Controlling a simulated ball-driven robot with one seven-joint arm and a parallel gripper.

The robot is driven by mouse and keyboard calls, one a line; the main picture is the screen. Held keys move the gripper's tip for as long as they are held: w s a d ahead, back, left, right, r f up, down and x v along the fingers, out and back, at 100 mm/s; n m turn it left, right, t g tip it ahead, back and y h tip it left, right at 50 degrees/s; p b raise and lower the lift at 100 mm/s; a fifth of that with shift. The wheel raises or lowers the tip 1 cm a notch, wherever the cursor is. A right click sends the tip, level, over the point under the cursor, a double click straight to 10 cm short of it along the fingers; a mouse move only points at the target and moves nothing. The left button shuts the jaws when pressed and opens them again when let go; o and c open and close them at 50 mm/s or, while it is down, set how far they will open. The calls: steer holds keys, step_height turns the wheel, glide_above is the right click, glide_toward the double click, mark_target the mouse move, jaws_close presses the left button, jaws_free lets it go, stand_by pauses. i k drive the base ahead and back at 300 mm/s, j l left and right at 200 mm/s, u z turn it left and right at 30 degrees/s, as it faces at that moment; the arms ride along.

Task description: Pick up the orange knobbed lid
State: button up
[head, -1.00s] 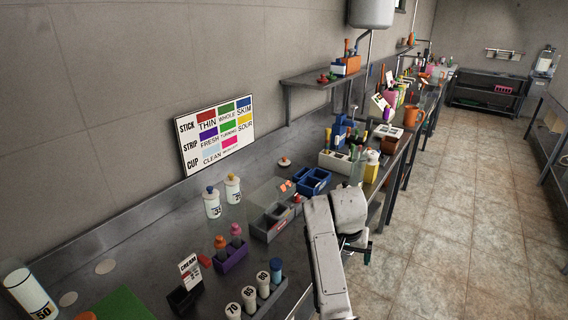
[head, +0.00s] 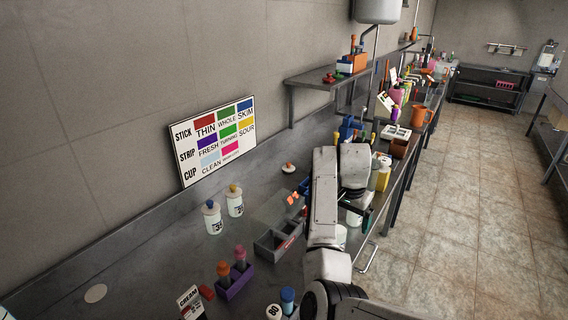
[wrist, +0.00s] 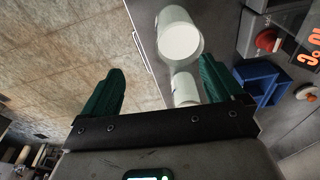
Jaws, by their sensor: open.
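A small white lid with an orange knob (head: 289,168) lies on the steel bench near the wall, beyond the grey box, left of my arm. A white lid with an orange knob (wrist: 306,91), seemingly the same one, shows at the right edge of the wrist view. My gripper (wrist: 157,88) is open, its green fingers wide apart. In the head view my arm mostly hides it, right of the lid and by the bench's front edge. White cylindrical containers (wrist: 180,38) show ahead of and between the fingers; I see nothing gripped.
A grey divided box (head: 272,240) and a purple holder (head: 234,284) stand left of my arm. Two white bottles (head: 213,219) stand near the wall. A blue bin (wrist: 262,82) lies right of my fingers in the wrist view. The floor aisle at right is clear.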

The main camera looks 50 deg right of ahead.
mark_target(289, 168)
steer(key=i+l, duration=1.25)
steer(key=i, duration=0.15)
